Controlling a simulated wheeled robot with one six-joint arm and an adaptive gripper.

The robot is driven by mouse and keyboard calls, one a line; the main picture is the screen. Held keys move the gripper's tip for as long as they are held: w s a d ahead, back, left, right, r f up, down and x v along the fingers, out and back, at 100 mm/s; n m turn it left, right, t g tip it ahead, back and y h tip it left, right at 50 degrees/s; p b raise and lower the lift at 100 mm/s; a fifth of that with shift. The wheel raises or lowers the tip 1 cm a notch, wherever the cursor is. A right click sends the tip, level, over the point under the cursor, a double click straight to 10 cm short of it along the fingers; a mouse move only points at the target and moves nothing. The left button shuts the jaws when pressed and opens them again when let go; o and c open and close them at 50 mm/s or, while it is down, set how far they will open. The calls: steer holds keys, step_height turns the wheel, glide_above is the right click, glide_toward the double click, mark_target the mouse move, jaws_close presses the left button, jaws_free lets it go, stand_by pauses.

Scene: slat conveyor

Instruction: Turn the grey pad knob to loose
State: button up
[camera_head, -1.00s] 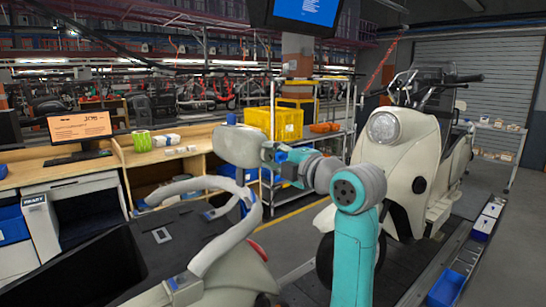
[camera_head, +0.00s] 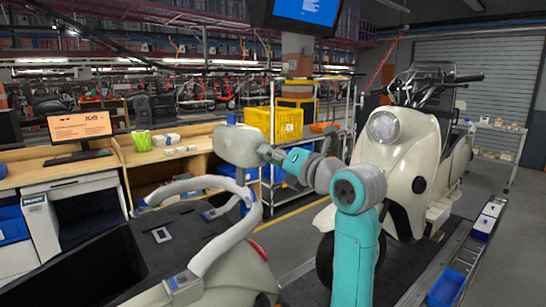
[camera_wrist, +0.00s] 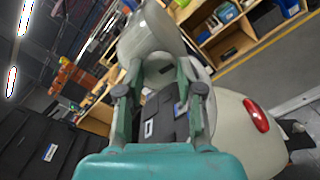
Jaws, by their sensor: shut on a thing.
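The grey pad (camera_head: 236,146) stands on a post above the rear of the near scooter. It fills the upper middle of the wrist view (camera_wrist: 150,35). My gripper (camera_head: 268,153) reaches it from the right in the head view. In the wrist view my gripper (camera_wrist: 160,74) has its two fingers on either side of a dark grey round knob (camera_wrist: 158,68) on the pad's underside or back. The fingers are shut on this knob. The knob is hidden in the head view, and I cannot read its setting.
The near scooter has a pale curved grab rail (camera_head: 225,240) close below the pad. A second cream scooter (camera_head: 400,165) stands at the right, behind my arm. A wooden workbench (camera_head: 150,155) and a yellow crate (camera_head: 285,123) are behind. A blue bin (camera_head: 446,287) lies at the lower right.

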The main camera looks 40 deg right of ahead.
steer(key=shift+n, duration=0.6)
steer(key=o, duration=1.2)
steer(key=shift+c, duration=0.2)
steer(key=s, duration=1.2)
